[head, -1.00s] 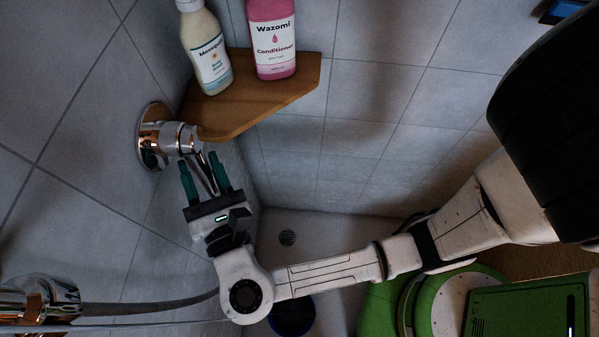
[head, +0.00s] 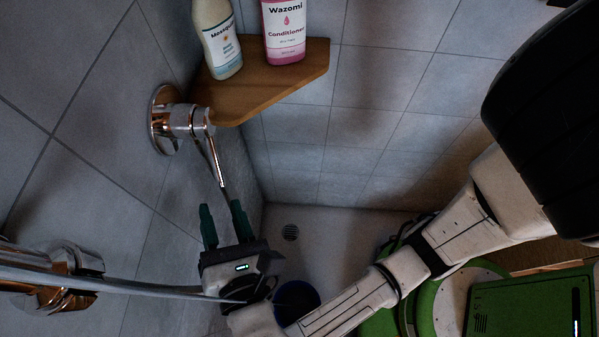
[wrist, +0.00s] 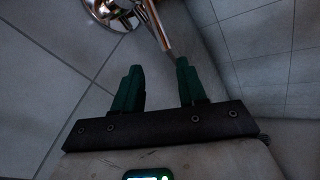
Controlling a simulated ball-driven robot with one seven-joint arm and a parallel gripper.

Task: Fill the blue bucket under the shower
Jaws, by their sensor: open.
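The blue bucket (head: 297,300) stands on the shower floor, partly hidden behind my arm. A chrome shower valve (head: 182,122) with a long thin lever (head: 215,165) sits on the left wall. My gripper (head: 224,212) has green fingers, open, just below the lever's lower end. In the wrist view my open fingers (wrist: 158,85) point up toward the valve (wrist: 110,10), with the lever (wrist: 157,25) above and between them. I cannot tell whether a finger touches the lever. No running water shows.
A wooden corner shelf (head: 265,85) holds a body wash bottle (head: 218,40) and a pink conditioner bottle (head: 284,30). A floor drain (head: 290,232) lies in open floor.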

